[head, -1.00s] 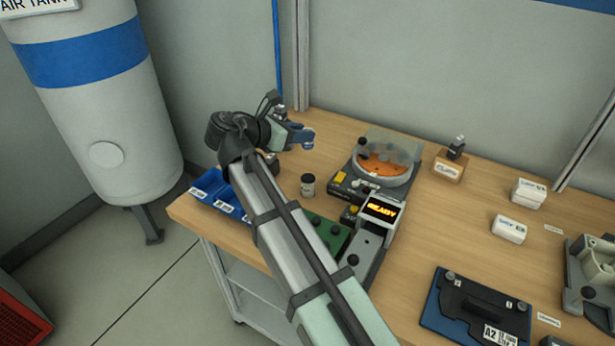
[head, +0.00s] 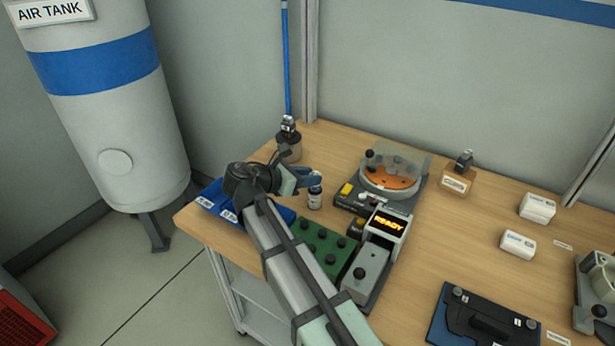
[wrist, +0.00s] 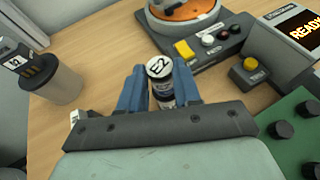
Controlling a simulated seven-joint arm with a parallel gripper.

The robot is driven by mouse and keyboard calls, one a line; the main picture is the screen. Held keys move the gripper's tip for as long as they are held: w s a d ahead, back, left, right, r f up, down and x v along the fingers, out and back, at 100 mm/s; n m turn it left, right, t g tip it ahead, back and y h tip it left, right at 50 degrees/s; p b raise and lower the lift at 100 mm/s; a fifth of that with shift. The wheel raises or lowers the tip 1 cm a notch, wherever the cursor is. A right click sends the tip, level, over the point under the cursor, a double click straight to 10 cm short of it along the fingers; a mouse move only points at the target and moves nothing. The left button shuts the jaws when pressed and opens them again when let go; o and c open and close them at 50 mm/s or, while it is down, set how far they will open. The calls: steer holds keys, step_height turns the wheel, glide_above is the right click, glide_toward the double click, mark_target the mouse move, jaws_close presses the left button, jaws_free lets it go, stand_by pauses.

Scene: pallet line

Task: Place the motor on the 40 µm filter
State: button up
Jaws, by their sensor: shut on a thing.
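My gripper (head: 311,182) is low over the left part of the wooden bench. In the wrist view its blue fingers (wrist: 160,85) are shut on a small dark vial (wrist: 163,92) with a white top marked E2. The vial also shows in the head view (head: 315,198), upright at the bench surface; I cannot tell if it is lifted. A grey canister (head: 289,148) stands behind the gripper, with a small black labelled piece (head: 288,125) on top. I cannot tell which piece is the motor or the 40 µm filter; small labels are unreadable.
A machine with an orange disc under a clear cover (head: 388,172) and a READY display (head: 388,223) stands right of the gripper. A green block with black knobs (head: 322,247) and blue bins (head: 215,199) are nearer.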

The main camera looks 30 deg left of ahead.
steer(key=shift+f, duration=0.15)
steer(key=o, duration=1.1)
steer(key=v, duration=1.2)
